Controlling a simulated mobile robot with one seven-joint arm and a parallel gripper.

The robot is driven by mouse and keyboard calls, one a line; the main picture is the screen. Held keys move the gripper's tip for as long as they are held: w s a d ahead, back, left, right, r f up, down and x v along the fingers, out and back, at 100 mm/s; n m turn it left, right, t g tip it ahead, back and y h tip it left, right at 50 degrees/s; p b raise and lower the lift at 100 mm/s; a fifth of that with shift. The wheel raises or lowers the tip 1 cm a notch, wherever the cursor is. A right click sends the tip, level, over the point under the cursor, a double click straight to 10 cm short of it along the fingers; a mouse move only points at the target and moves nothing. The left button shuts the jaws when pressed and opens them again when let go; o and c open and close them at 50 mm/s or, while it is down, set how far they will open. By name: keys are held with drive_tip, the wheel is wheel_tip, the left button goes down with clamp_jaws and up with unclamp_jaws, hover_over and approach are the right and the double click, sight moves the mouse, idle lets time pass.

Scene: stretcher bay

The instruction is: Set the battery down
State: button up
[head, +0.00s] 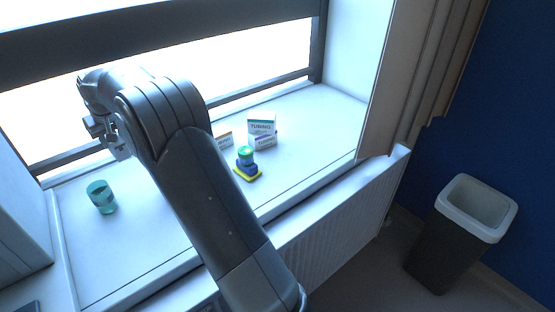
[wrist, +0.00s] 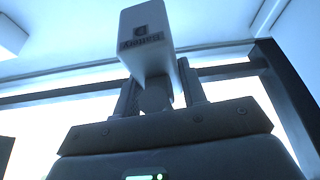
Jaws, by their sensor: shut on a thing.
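The battery (wrist: 143,40) is a pale grey block with a dark logo and lettering on its face. In the wrist view it stands up between the two fingers of my gripper (wrist: 160,88), which is shut on it. In the head view my gripper (head: 116,143) hangs at the left over the windowsill, in front of the window. I cannot clearly make out the battery in the head view.
On the white windowsill (head: 310,125) stand a teal cup (head: 102,197) at the left, several small labelled boxes (head: 262,123), and a blue and green stack (head: 247,157) on a yellow base. Bare sill lies right of the boxes. A bin (head: 435,245) stands on the floor.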

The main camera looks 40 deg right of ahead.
wheel_tip(320, 180, up, 2)
drive_tip(key=shift+r, duration=0.1)
drive_tip(key=s+d+m+h, duration=0.15)
drive_tip(key=s+d, duration=0.25)
drive_tip(key=d, duration=0.7)
drive_tip(key=s+d+m+h, duration=0.1)
drive_tip(key=s+d+m, duration=0.2)
drive_tip(key=d, duration=0.9)
drive_tip(key=s+d+m+h, duration=0.1)
drive_tip(key=s+d+m, duration=0.25)
drive_tip(key=d, duration=0.75)
drive_tip(key=s+d+m+g+h, duration=0.1)
drive_tip(key=s+d+m+g, duration=0.4)
drive_tip(key=s+d, duration=1.9)
drive_tip(key=w+a+f, duration=0.1)
drive_tip(key=w+f, duration=0.2)
drive_tip(key=f, duration=0.1)
drive_tip(key=w+a+f+m+t, duration=0.1)
drive_tip(key=w+a+f, duration=0.1)
drive_tip(key=w+f, duration=0.1)
drive_tip(key=w+a+f+m+t, duration=0.1)
drive_tip(key=w+a+f, duration=0.1)
drive_tip(key=w+f, duration=0.2)
drive_tip(key=shift+a+f, duration=0.1)
drive_tip(key=shift+f, duration=2.55)
